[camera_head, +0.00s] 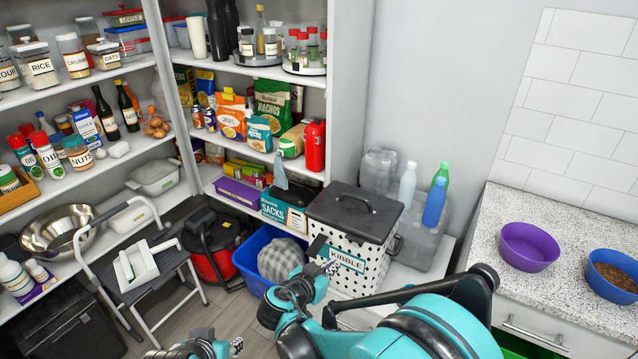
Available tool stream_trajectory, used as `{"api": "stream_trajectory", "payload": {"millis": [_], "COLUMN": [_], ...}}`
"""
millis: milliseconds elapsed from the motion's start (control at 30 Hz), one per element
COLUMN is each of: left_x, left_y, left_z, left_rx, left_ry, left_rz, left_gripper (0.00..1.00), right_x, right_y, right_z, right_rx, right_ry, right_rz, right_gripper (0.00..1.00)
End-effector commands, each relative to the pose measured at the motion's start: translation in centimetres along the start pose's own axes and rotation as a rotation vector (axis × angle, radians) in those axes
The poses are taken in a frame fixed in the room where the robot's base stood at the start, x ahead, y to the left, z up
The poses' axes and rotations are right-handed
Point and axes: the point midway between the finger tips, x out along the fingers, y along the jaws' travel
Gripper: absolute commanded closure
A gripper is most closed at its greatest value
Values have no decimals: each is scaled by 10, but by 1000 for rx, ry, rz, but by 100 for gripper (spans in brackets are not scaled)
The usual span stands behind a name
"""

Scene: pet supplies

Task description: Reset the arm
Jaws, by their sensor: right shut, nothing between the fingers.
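My right arm comes in teal and black from the lower right. Its dark right gripper (318,246) is shut and empty, in front of the white, black-spotted kibble bin (384,255). It overlaps the bin's left edge in the picture, and I cannot tell whether it touches. Only a small teal and dark part of my left arm (198,348) shows at the bottom edge. Whether its gripper is open or shut cannot be seen.
A blue tub (247,262) with a grey checked item stands left of the bin. A step stool (150,280) and red vacuum (212,248) stand further left, before full shelves. A counter (490,232) with a purple bowl (530,246) and food bowl (611,275) is at right.

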Motion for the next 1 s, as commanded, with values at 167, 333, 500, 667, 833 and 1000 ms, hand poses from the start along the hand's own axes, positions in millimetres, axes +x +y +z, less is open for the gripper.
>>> {"api": "stream_trajectory", "payload": {"millis": [167, 333, 500, 667, 833, 1000], "left_x": [0, 0, 0, 0, 0, 0], "left_y": [0, 0, 0, 0, 0, 0], "left_z": [0, 0, 0, 0, 0, 0], "left_rx": [0, 0, 0, 0, 0, 0], "left_ry": [0, 0, 0, 0, 0, 0], "left_rz": [0, 0, 0, 0, 0, 0], "left_gripper": [64, 64, 64, 64, 64, 64], "right_x": [0, -7, -31, -62, -96, -116], "right_y": [19, 74, 134, 179, 209, 222], "right_z": [-8, -19, -19, -9, 6, 17], "right_rx": [-37, -144, -247, -311, -351, -370], "right_ry": [-52, -209, -366, -464, -503, -498], "right_rz": [6, -11, -90, -203, -334, -420], "right_gripper": [100, 100, 100, 100, 100, 100]}}
